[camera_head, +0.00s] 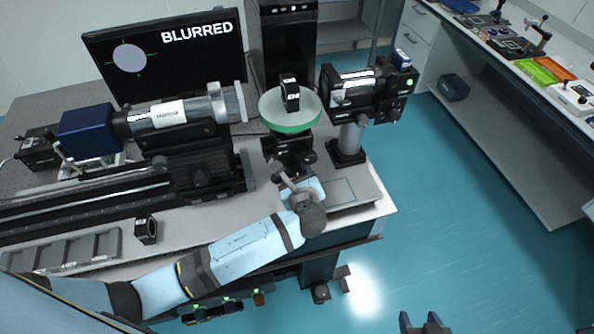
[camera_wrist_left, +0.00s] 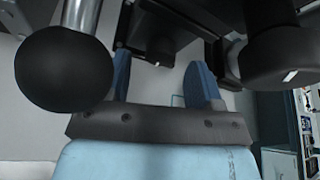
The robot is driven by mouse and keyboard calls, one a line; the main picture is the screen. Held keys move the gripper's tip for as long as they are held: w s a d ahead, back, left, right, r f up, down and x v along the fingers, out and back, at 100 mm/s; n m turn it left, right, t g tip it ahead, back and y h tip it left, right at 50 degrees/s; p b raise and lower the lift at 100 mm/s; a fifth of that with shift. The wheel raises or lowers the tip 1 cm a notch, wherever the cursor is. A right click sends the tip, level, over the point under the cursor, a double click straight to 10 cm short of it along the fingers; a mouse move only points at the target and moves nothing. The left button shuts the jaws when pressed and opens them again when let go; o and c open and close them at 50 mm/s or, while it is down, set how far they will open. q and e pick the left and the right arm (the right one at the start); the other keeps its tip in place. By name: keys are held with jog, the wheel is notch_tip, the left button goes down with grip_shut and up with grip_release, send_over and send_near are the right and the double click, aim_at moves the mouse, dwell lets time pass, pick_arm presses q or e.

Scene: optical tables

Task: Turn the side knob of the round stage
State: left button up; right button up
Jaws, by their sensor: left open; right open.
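The round stage (camera_head: 290,112) has a pale disc top with a green rim and carries a small black block (camera_head: 289,92). Its dark mount (camera_head: 288,150) stands on the table below. My left gripper (camera_head: 287,180) is just in front of the mount. In the left wrist view, its two blue fingers (camera_wrist_left: 160,80) are spread, with a dark part (camera_wrist_left: 156,48) beyond the gap. A black ball-ended part (camera_wrist_left: 65,68) is left of the fingers and a black cylinder (camera_wrist_left: 284,58) is to their right. I cannot tell which part is the side knob. My right gripper (camera_head: 425,323) is open and empty, away from the table.
A monitor (camera_head: 165,55) reads "BLURRED" beside a grey disc. A lens tube (camera_head: 165,113) with a blue camera (camera_head: 86,132) stands left of the stage. Another instrument (camera_head: 365,92) on a post stands close on the right. A small black holder (camera_head: 146,231) is near the front edge.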

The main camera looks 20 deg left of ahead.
pick_arm(q)
jog(key=shift+x, duration=1.1)
